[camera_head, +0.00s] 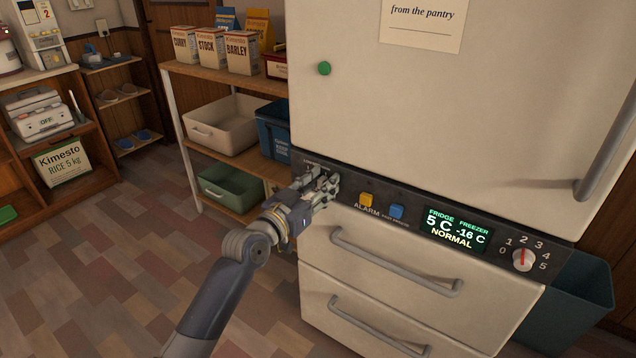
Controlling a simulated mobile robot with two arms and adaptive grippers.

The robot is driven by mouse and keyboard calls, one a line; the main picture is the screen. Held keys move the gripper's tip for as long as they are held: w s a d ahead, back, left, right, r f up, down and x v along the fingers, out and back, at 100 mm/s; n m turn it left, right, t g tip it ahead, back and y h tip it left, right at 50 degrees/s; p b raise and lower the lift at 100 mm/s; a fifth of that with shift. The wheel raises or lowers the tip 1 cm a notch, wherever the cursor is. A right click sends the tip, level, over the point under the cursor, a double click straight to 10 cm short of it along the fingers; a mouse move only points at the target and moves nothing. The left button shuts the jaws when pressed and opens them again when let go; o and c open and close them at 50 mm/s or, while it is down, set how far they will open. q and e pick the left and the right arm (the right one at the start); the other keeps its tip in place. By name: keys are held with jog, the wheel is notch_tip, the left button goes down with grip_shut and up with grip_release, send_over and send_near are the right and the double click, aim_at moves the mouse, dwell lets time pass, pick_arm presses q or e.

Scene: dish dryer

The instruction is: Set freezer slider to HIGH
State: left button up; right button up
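The fridge-freezer's dark control panel (410,212) runs across the front between the upper door and the drawers. My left gripper (328,184) is at the panel's left end, close to its face. Its fingers cover that part of the panel, so a slider there cannot be made out, and small lettering above the fingers is too small to read. I cannot tell whether the fingers are open or shut, or touching anything. The display (456,229) reads fridge 5 C, freezer -16 C, NORMAL. My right gripper is not in view.
A yellow button (366,199) and a blue button (397,211) sit just right of my gripper. A numbered knob (523,260) is at the panel's right end. Drawer handles (395,265) stick out below. A shelf with bins (226,124) stands left of the fridge.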

pick_arm(q)
jog(key=shift+a, duration=0.15)
jog(key=shift+s+a, duration=0.4)
jog(key=shift+s, duration=0.05)
jog(key=v, duration=1)
jog(key=shift+s, duration=0.3)
jog(key=shift+a, duration=0.1)
